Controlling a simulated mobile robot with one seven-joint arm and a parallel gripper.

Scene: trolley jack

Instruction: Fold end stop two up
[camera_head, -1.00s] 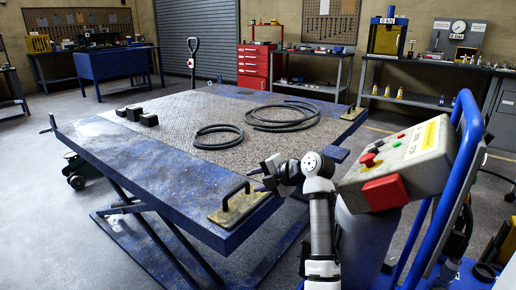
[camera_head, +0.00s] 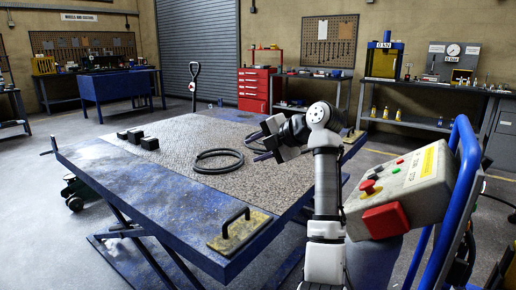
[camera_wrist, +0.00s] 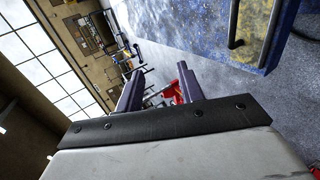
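A blue lift table (camera_head: 130,185) stands in the middle. At its near right corner a worn yellow plate (camera_head: 226,240) lies flat and carries a black bar handle (camera_head: 234,220). A second similar yellow plate (camera_head: 353,137) is at the far right corner, partly behind my arm. Neither is labelled, so I cannot tell which is end stop two. My gripper (camera_head: 262,142) is raised over the right part of the table, apart from both plates. In the wrist view its two fingers (camera_wrist: 160,88) are spread and empty. A blue and yellow table corner with a black bar (camera_wrist: 234,22) shows at upper right there.
Black hose rings (camera_head: 217,161) and several black blocks (camera_head: 135,136) lie on the table. A control box (camera_head: 400,185) with a red button on a blue-framed trolley (camera_head: 467,160) stands close to my arm's right. A red tool cabinet (camera_head: 253,90) and benches line the back.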

